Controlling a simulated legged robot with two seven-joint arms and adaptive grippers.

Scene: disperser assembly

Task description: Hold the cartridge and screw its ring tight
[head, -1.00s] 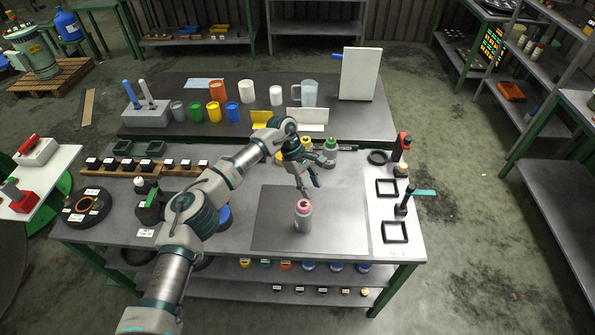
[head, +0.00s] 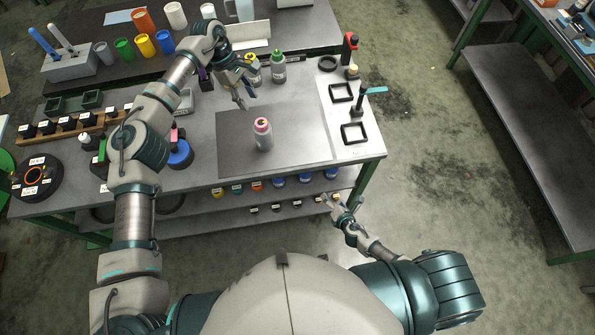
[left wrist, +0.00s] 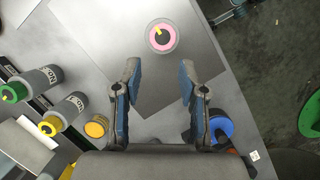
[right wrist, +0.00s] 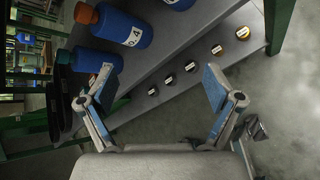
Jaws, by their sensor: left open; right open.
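The cartridge (head: 263,137) is a grey cylinder with a pink ring (head: 262,124) on top. It stands upright on the dark grey mat on the table.
Grey bottles with green (head: 278,69) and yellow caps stand behind the mat. Blue bottles (right wrist: 122,27) and small capped parts line the lower shelf. The mat (head: 310,148) around the cartridge is clear.

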